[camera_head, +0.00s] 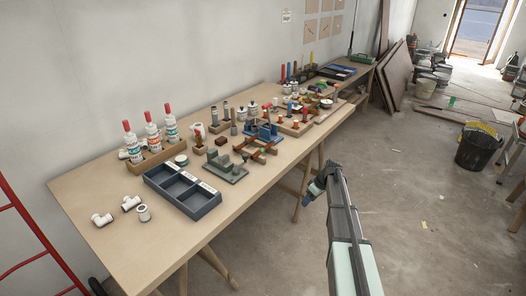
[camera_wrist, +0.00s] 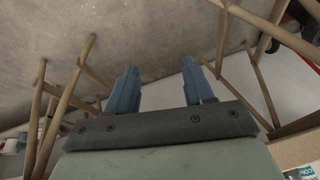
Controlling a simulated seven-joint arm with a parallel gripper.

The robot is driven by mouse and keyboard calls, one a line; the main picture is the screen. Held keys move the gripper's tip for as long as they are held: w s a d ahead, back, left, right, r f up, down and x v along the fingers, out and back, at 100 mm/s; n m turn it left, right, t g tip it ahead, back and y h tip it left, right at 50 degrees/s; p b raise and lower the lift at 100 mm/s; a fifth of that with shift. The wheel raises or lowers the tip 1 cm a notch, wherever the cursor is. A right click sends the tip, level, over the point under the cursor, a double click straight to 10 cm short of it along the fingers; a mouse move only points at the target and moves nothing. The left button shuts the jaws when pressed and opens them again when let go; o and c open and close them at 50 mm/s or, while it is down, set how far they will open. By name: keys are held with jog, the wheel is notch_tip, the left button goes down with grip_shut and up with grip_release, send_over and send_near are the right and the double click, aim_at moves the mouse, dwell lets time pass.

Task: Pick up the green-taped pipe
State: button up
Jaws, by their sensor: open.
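My gripper (camera_head: 313,191) hangs in the air off the front edge of the workbench, right of the middle of the head view. In the wrist view its two blue fingers (camera_wrist: 159,75) stand apart with nothing between them. Near the bench's middle, a wooden rack (camera_head: 268,149) holds reddish-brown pipes, with a small green patch (camera_head: 263,151) among them. The patch is too small to tell whether it is the tape on the green-taped pipe. My gripper is in front of and below this rack, clear of it. No pipe shows in the wrist view.
The workbench (camera_head: 105,248) carries a dark divided tray (camera_head: 183,193), white pipe fittings (camera_head: 102,219), red-capped bottles (camera_head: 153,132) and a green-grey fixture (camera_head: 225,168). Wooden trestle legs (camera_wrist: 62,115) stand below. A red ladder (camera_head: 38,230) is at left. A black bucket (camera_head: 474,150) stands on the floor.

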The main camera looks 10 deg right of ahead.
jog(key=w+r+n, duration=0.3)
jog(key=w+r, duration=0.4)
jog(key=r, duration=0.2)
jog(key=w+r+n, duration=0.4)
jog(key=w+r, duration=0.2)
jog(key=r, duration=0.3)
jog(key=w+a+r+n+g+h, duration=0.1)
jog(key=w+a+r+n+h, duration=0.1)
jog(key=a+r+n, duration=0.6)
jog(key=w+a+r+n+g+h, duration=0.1)
jog(key=w+a+r+n+h, duration=0.3)
jog(key=a, duration=0.7)
jog(key=y, duration=0.2)
send_over(263, 148)
jog(key=shift+n, duration=0.3)
jog(key=f, duration=0.6)
jog(key=shift+s+a+f, duration=0.1)
jog(key=shift+s+f, duration=0.1)
jog(key=shift+f, duration=0.15)
jog(key=shift+w+f, duration=0.15)
jog(key=shift+f, duration=1.3)
jog(key=shift+w+f, duration=0.15)
jog(key=shift+f, duration=1.25)
jog(key=shift+c, duration=0.4)
grip_shut()
